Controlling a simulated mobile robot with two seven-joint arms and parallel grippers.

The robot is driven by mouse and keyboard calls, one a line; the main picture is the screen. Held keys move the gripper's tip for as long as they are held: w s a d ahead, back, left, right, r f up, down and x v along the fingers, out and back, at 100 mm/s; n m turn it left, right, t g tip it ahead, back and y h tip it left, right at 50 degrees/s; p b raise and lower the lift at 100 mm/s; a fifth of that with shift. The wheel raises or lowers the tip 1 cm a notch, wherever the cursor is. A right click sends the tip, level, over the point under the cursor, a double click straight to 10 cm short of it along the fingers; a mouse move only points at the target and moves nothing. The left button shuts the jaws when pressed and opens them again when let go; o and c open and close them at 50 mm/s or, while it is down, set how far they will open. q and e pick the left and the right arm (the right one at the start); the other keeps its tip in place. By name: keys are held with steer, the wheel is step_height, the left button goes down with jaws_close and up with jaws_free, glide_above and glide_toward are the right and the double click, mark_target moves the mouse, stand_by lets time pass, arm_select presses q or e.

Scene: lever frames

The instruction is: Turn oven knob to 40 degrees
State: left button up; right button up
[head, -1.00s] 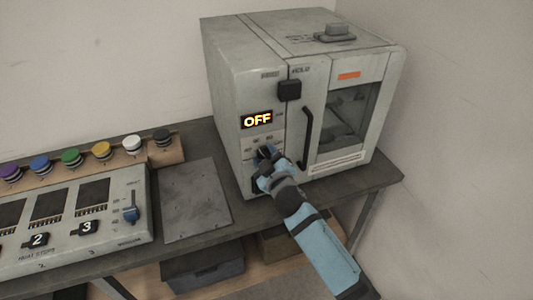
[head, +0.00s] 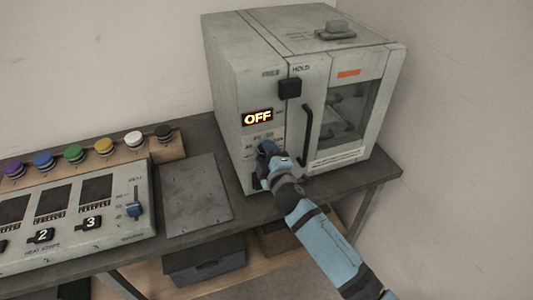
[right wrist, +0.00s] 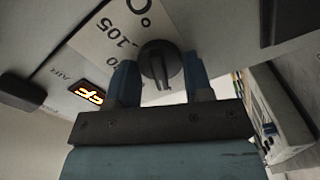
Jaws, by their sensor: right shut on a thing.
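The grey oven (head: 225,80) stands at the back right of the bench, and its display (head: 257,118) reads OFF. My right gripper (head: 267,152) is at the oven's front below the display and covers most of the knob there. In the right wrist view the dark round knob (right wrist: 160,62) sits between the two blue fingers of my right gripper (right wrist: 162,84), which is shut on it. A printed dial plate (right wrist: 112,38) with the number 105 lies behind the knob. The display also shows in the right wrist view (right wrist: 90,95). My left gripper is not in view.
A black handle (head: 307,122) is on the oven door, right of the knob. A heat-strip panel (head: 110,235) with a blue slider stands at the left, below a row of coloured knobs.

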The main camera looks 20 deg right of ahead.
steer(key=o, duration=0.9)
steer(key=s+b, duration=0.2)
steer(key=s, duration=1.1)
steer(key=shift+s+d, duration=0.3)
steer(key=shift+s, duration=0.1)
steer(key=s+f+m+g+y+p, duration=0.2)
steer(key=s+f+m+g+p, duration=0.5)
steer(key=s+f+m, duration=0.4)
steer(key=s+f+p, duration=0.1)
steer(key=s+f, duration=0.1)
steer(key=s, duration=0.4)
steer(key=shift+s+d+f+y, duration=0.2)
steer(key=shift+s+d+y, duration=0.05)
steer(key=shift+d+y, duration=0.05)
